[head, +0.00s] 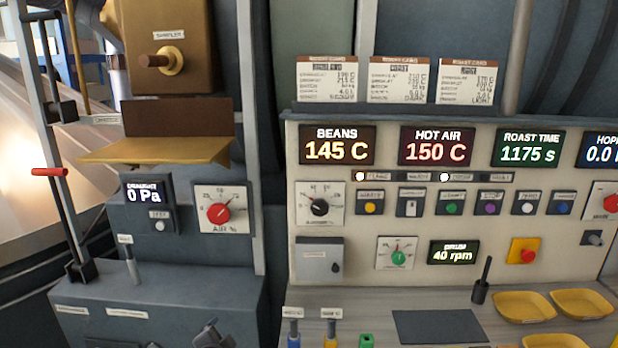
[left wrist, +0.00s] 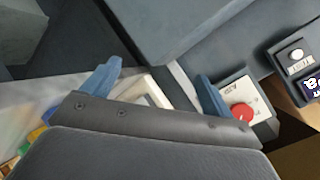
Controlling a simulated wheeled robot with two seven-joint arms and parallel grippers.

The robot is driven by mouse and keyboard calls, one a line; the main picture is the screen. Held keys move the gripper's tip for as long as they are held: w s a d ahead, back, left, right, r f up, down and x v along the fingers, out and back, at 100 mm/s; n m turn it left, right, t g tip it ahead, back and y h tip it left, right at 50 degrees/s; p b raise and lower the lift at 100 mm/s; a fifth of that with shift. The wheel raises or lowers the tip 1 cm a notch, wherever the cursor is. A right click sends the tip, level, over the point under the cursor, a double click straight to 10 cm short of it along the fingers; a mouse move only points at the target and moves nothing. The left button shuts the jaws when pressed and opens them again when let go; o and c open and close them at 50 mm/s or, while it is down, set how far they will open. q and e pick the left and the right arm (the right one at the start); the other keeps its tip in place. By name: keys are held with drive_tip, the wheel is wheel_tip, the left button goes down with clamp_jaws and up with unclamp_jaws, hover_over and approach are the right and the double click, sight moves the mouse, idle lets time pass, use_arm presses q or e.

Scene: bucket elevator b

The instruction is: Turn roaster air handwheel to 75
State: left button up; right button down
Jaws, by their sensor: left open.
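The roaster air handwheel is a red knob (head: 219,212) on a white square scale plate marked AIR %, on the grey panel at the left. The fine position of its pointer is too small to read surely. It also shows in the left wrist view as a red knob (left wrist: 243,112) at the right, beyond and beside one finger. My left gripper (left wrist: 158,82) is open, with two blue-grey fingers apart and nothing between them. In the head view its tip (head: 212,334) seems to show at the bottom edge, below the handwheel and apart from it. My right gripper is not in view.
A draught display (head: 146,192) reading 0 Pa sits left of the handwheel. A brass shelf (head: 155,150) juts out above it. A grey box top (head: 150,290) lies below. The control panel (head: 370,270) stands to the right, with yellow trays (head: 525,305) on its bench.

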use_arm(q)
drive_tip(key=s+f+n+g, duration=0.3)
drive_tip(key=s+f, duration=0.1)
drive_tip(key=s, duration=0.8)
drive_tip(key=s+f+n+g, duration=0.3)
drive_tip(key=s+f, duration=0.1)
drive_tip(key=s, duration=0.7)
drive_tip(key=s+f+n+g, duration=0.3)
drive_tip(key=s+f, duration=0.2)
drive_tip(key=s, duration=0.7)
drive_tip(key=s+d+f+x, duration=0.1)
drive_tip(key=s+x, duration=0.1)
drive_tip(key=x, duration=0.9)
drive_tip(key=s+d+x, duration=0.1)
drive_tip(key=s+x, duration=0.1)
drive_tip(key=x, duration=1)
drive_tip(key=s+f, duration=0.4)
drive_tip(key=f, duration=0.8)
drive_tip(key=s+f+g, duration=0.1)
drive_tip(key=s+f, duration=0.4)
drive_tip(key=f, duration=0.7)
drive_tip(key=shift+d+f+m+h, duration=0.25)
drive_tip(key=shift+f+m+h, duration=0.05)
drive_tip(key=shift+f, duration=0.1)
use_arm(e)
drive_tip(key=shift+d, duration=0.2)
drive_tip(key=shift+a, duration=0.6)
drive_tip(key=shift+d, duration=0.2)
